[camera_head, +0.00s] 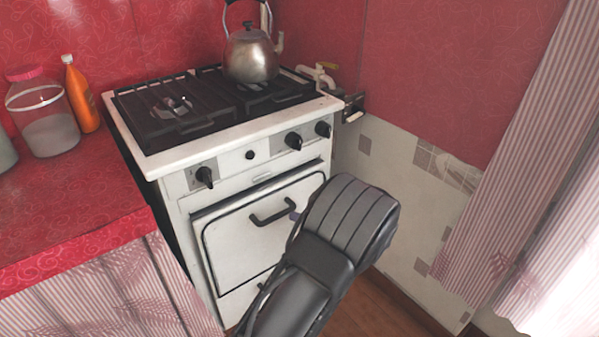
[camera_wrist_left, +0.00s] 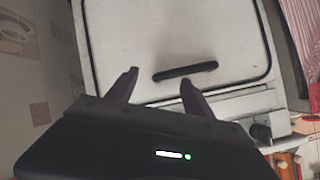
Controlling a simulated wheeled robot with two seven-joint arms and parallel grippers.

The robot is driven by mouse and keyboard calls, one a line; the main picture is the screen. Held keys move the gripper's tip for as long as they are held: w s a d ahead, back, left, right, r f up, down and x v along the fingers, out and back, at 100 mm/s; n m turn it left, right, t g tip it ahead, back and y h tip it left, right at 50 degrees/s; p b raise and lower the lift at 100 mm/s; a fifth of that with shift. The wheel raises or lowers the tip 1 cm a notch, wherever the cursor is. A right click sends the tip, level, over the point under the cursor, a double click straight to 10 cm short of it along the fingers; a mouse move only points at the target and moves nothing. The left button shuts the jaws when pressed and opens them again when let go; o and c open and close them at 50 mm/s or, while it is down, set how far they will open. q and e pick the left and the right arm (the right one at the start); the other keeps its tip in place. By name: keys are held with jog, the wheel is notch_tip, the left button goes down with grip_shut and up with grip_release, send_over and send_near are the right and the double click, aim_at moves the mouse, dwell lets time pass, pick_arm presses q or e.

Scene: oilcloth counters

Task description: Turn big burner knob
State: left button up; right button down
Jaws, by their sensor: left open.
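The white stove (camera_head: 222,137) has several black knobs on its front panel: a left knob (camera_head: 204,177), a small round one (camera_head: 250,155), a knob right of centre (camera_head: 293,140) and a right knob (camera_head: 322,129). I cannot tell which serves the big burner. A dark knob (camera_wrist_left: 261,132) also shows at lower right in the left wrist view. My left gripper (camera_wrist_left: 159,80) is open and empty in front of the oven door, its fingers pointing toward the door handle (camera_wrist_left: 185,70). In the head view my arm hides most of the gripper. My right gripper is not in view.
The oven handle (camera_head: 272,211) sticks out below the knobs. A metal kettle (camera_head: 251,57) stands on the back right of the hob. A red counter (camera_head: 75,195) with a jar (camera_head: 43,115) and an orange bottle (camera_head: 80,95) lies left. A tiled wall (camera_head: 405,190) is close on the right.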

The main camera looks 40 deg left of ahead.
aim_at(300, 145)
pick_arm(q)
jog(key=w+r+n+t+y+b, duration=0.1)
jog(key=w+r+n+y, duration=0.1)
jog(key=r, duration=0.6)
jog(key=w+a+r+n+t+y+b, duration=0.1)
jog(key=w+r+n+y, duration=0.1)
jog(key=r, duration=0.6)
jog(key=shift+w+n+y, duration=0.3)
jog(key=shift+w+y, duration=0.4)
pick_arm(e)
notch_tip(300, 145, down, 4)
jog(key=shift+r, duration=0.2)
pick_arm(q)
jog(key=shift+a, duration=0.1)
jog(key=x, duration=0.7)
jog(key=shift+w+a, duration=0.15)
jog(key=shift+a, duration=0.2)
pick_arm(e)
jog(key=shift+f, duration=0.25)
pick_arm(q)
jog(key=shift+c, duration=0.4)
grip_shut()
